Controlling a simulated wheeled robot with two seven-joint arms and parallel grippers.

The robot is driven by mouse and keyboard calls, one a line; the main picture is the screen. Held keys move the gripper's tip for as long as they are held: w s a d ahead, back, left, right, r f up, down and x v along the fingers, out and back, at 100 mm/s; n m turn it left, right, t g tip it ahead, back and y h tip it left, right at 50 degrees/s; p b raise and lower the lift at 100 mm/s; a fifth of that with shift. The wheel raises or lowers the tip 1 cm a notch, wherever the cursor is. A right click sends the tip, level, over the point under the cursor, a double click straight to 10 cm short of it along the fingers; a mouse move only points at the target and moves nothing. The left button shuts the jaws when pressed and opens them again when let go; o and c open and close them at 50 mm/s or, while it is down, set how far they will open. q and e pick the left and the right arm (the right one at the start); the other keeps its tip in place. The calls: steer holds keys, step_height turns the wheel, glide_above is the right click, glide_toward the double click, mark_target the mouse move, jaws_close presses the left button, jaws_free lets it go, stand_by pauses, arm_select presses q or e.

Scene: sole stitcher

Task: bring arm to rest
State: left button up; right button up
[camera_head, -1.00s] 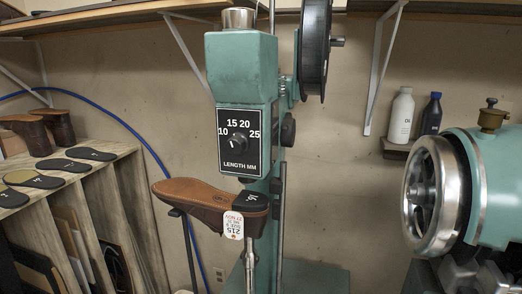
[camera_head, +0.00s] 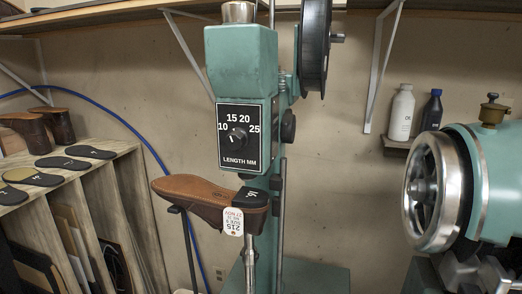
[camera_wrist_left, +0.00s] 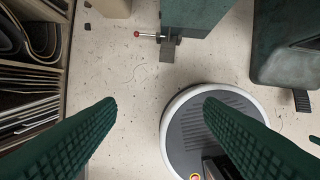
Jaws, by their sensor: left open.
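My left gripper (camera_wrist_left: 160,108) shows in the left wrist view with two green ribbed fingers spread apart. Nothing is between them, and they are over the pale speckled floor. Neither gripper is in the head view. In the head view the green stitching machine (camera_head: 240,70) stands in the middle. Its black length dial (camera_head: 237,137) points toward the left side of its scale. A brown shoe with a black sole patch (camera_head: 195,190) sits sole up on the machine's support, a paper tag (camera_head: 233,222) hanging from it.
A wooden rack (camera_head: 110,185) with black soles on top stands at left. A second green machine with a metal handwheel (camera_head: 435,190) is at right. White and dark bottles (camera_head: 402,115) stand on a small shelf. The wrist view shows a round grey base (camera_wrist_left: 185,130) below.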

arm_select(q)
steer(key=s+a+f+g+b, duration=0.1)
steer(key=s+a+f, duration=0.2)
steer(key=s+f, duration=1.4)
step_height(320, 180, down, 4)
steer(key=shift+s+g, duration=0.3)
steer(key=shift+s, duration=0.1)
steer(key=shift+a, duration=0.1)
